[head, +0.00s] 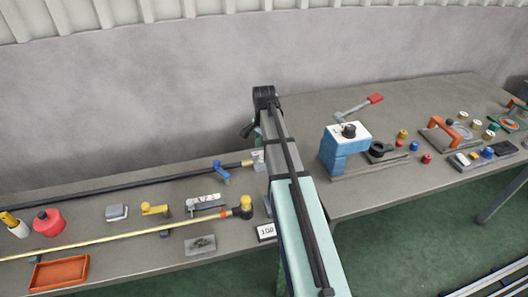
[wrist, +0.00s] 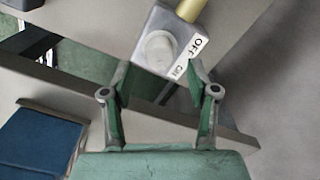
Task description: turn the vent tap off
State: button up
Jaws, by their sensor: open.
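A grey tap block (wrist: 147,68) lies just ahead of my gripper in the wrist view. A brass pipe (wrist: 190,8) enters its far side. A pale rounded knob (wrist: 158,50) stands on it, beside a white label (wrist: 190,52) reading OFF and ON. I cannot tell which word the knob points to. My gripper (wrist: 159,68) is open, with its fingertips either side of the block's near edge and nothing visibly held. In the head view a grey block (head: 258,160) with a brass fitting sits at the black pipe's end, partly hidden by my arm. My gripper is hidden there.
A blue lever (head: 222,175), a yellow lever (head: 155,210) and a yellow-capped fitting (head: 246,205) stand left of my arm. A blue block with a white top (head: 335,150) and a red-tipped handle (head: 375,98) are on the right. Grey bench shows between them.

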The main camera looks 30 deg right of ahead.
aim_at(263, 156)
jog(key=shift+f+p, duration=0.3)
jog(key=shift+f, duration=1.65)
grip_shut()
